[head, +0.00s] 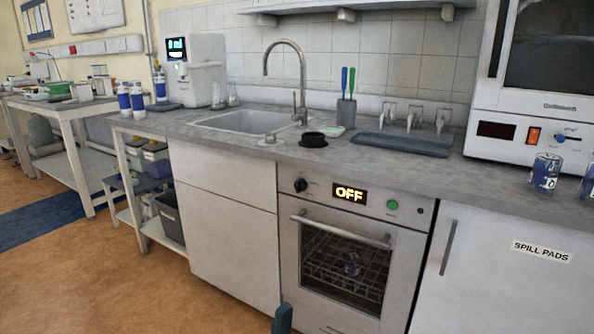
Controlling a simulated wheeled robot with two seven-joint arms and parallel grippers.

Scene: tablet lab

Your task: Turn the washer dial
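The washer (318,304) is a grey front-loading unit built in under the counter. Its black round dial (300,185) is at the left end of the control panel. A lit display (350,193) beside it reads OFF, and a green button (392,204) is to the right. The door with its bar handle (340,231) is closed, and a rack shows through the glass.
The counter above holds a sink (245,122), a black round dish (313,140), a cup with blue and green tools (346,112) and a grey tray (403,142). A white cabinet (510,275) labelled SPILL PADS stands right of the washer. The brown floor at the left is open.

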